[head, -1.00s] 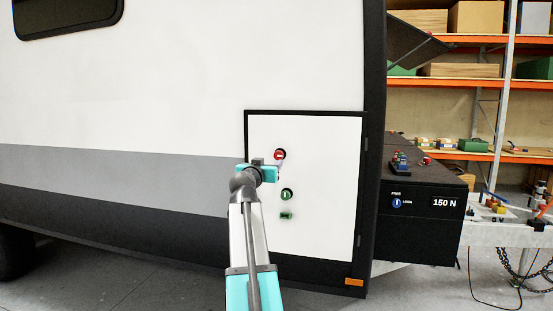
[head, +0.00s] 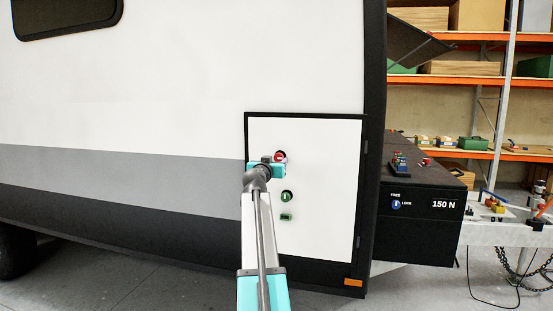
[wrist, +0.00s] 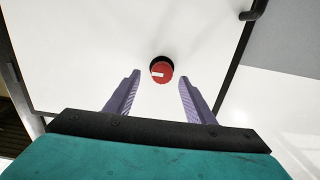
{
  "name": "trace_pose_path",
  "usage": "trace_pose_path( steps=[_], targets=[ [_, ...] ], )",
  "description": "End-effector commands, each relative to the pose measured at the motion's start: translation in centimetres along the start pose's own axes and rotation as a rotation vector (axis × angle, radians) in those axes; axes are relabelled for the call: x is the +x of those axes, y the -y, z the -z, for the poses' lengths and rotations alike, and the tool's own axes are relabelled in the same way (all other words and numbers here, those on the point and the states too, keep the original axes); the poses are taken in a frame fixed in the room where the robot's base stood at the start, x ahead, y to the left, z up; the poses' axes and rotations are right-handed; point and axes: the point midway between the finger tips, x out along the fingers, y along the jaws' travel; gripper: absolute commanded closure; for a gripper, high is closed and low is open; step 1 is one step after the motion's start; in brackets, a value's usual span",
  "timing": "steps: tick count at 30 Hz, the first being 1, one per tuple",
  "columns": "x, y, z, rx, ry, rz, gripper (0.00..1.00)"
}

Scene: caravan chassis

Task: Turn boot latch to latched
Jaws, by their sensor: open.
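A round red knob with a white bar on its face and a dark base is on the white hatch (head: 325,190). In the wrist view the red knob (wrist: 161,73) lies ahead, between the two purple fingers. My gripper (wrist: 160,77) is open and empty, with a finger to each side of the knob and no clear contact. In the head view my gripper partly covers the red knob (head: 280,155). A green knob (head: 287,196) is below it on the same hatch. No label shows which knob is the boot latch.
A small green plate (head: 286,217) is below the green knob. The hatch has a dark frame, with a black box (head: 425,225) reading 150 N to its right. Shelves (head: 470,70) stand behind. The hatch surface around the knobs is mostly flat and clear.

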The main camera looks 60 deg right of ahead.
Motion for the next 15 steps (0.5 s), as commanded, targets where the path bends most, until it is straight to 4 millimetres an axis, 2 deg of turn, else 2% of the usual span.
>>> trace_pose_path(
  steps=[6,15],
  targets=[
    [2.6,0.1,0.2,0.001,0.0,0.001,0.51],
    [4.5,0.0,0.1,0.001,0.0,0.0,0.51]
  ],
)
